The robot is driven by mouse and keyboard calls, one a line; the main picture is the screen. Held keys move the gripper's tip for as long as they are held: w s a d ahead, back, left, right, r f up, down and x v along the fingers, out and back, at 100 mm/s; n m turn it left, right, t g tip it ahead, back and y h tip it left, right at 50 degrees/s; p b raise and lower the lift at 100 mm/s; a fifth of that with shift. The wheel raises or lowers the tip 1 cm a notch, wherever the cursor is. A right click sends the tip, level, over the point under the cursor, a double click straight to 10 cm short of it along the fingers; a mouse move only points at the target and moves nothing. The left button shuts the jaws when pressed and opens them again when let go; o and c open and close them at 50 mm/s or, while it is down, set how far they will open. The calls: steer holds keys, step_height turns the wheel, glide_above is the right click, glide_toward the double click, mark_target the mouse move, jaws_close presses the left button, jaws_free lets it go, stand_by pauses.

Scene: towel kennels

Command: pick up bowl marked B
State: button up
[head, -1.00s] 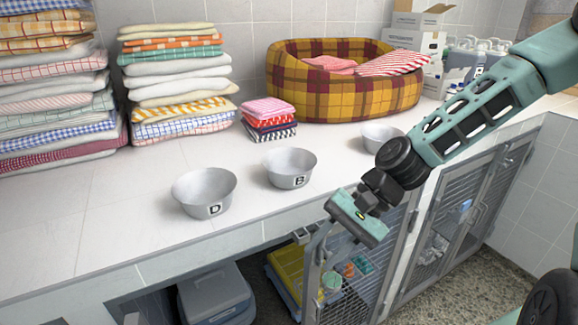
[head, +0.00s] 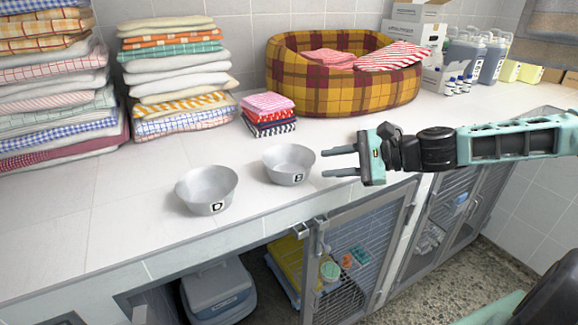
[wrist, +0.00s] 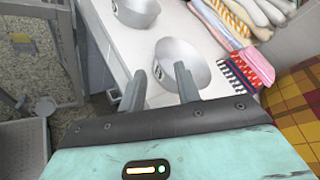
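The bowl marked B (head: 289,165) is a grey metal bowl, upright on the white counter, with its label facing the front edge. My gripper (head: 341,162) is just to its right, fingers open, level and pointing left towards it, with nothing between them. In the wrist view the bowl marked B (wrist: 188,58) lies just beyond the two open fingertips (wrist: 162,70). I cannot tell there whether a finger touches it. A similar bowl marked D (head: 206,190) stands to its left, and also shows in the wrist view (wrist: 138,10).
Folded towel stacks (head: 178,75) and a small cloth pile (head: 268,115) stand behind the bowls. A plaid pet bed (head: 340,92) is at the back. Kennel doors (head: 365,250) are below the counter's front edge. The counter left of bowl D is clear.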

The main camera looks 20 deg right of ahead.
steer(key=x, duration=0.4)
steer(key=shift+w+a+f+p, duration=0.1)
steer(key=shift+w+a+p, duration=0.1)
steer(key=shift+a+p, duration=0.15)
steer(key=shift+f+p+x, duration=0.2)
steer(key=shift+p+x, duration=0.25)
steer(key=shift+x, duration=0.9)
steer(key=shift+f+p+x, duration=0.25)
steer(key=shift+p+x, duration=0.2)
steer(key=shift+x, duration=0.9)
steer(key=shift+s+d, duration=0.1)
steer(key=shift+s, duration=0.05)
jaws_close()
